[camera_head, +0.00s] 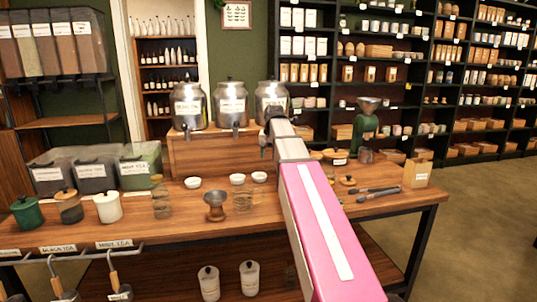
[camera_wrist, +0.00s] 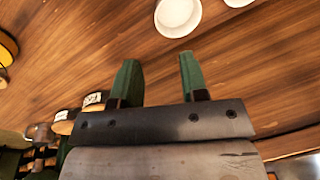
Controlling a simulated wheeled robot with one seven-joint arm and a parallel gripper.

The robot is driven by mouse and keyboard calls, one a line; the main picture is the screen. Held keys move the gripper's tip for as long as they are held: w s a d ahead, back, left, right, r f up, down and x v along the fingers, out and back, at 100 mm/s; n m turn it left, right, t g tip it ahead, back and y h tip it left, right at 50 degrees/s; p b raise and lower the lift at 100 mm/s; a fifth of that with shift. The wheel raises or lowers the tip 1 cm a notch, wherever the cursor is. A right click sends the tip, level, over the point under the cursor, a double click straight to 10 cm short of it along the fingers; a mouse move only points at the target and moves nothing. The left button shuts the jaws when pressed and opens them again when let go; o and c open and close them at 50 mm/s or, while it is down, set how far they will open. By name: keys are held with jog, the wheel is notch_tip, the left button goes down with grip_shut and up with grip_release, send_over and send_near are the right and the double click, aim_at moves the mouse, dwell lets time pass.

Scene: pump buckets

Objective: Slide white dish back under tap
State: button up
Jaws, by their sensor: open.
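Three small white dishes stand in front of the wooden riser: a left dish (camera_head: 193,182), a middle dish (camera_head: 237,179) and a right dish (camera_head: 259,176). Above them, steel urns with taps, left (camera_head: 188,107), middle (camera_head: 231,105) and right (camera_head: 271,98), stand on the riser (camera_head: 214,154). In the wrist view, one white dish (camera_wrist: 178,14) lies just beyond my fingertips and another (camera_wrist: 238,2) is cut by the top edge. My gripper (camera_wrist: 159,58) is open and empty, its green fingers apart. In the head view my arm hides the fingers.
The wooden table (camera_head: 285,221) holds a glass-and-metal dripper (camera_head: 215,205) in front of the dishes. Lidded jars (camera_head: 107,206) and bins (camera_head: 140,166) fill the left.

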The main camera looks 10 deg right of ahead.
aim_at(265, 175)
jog(key=f, duration=0.3)
jog(key=w+f, duration=0.1)
jog(key=f, duration=0.3)
jog(key=a+f, duration=0.1)
jog(key=f, duration=0.2)
jog(key=shift+w+f, duration=0.2)
grip_shut()
